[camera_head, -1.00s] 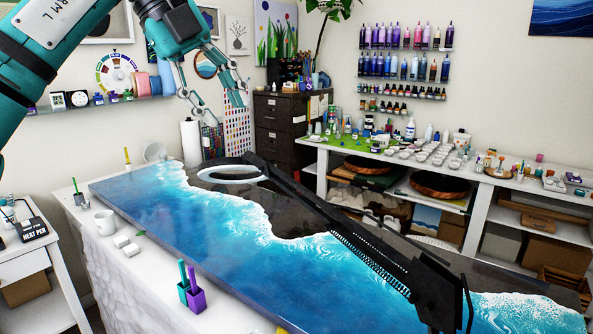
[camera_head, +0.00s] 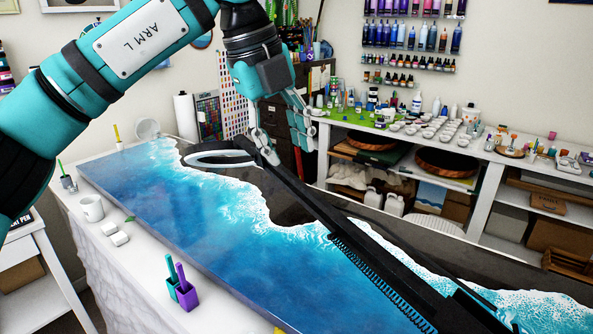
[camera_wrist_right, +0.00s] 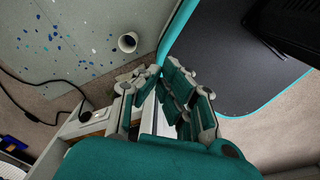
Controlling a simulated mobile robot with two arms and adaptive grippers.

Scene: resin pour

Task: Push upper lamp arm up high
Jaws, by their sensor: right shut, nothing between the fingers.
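The black upper lamp arm (camera_head: 300,200) slants from the lower right up to a ring-shaped lamp head (camera_head: 214,151) over the blue and white resin table (camera_head: 190,220). A coil spring runs along the arm's lower part. My left gripper (camera_head: 286,160) is open at the arm's upper end, behind the ring. One fingertip overlaps the black arm in the picture; I cannot tell whether it touches. The other finger hangs to the right, apart from it. My right gripper (camera_wrist_right: 160,73) is shut and empty in the right wrist view, with its fingers together over the floor area.
White shelving with bottles and cups (camera_head: 440,137) lines the back right. A dark cabinet (camera_head: 275,115) stands behind my left gripper.

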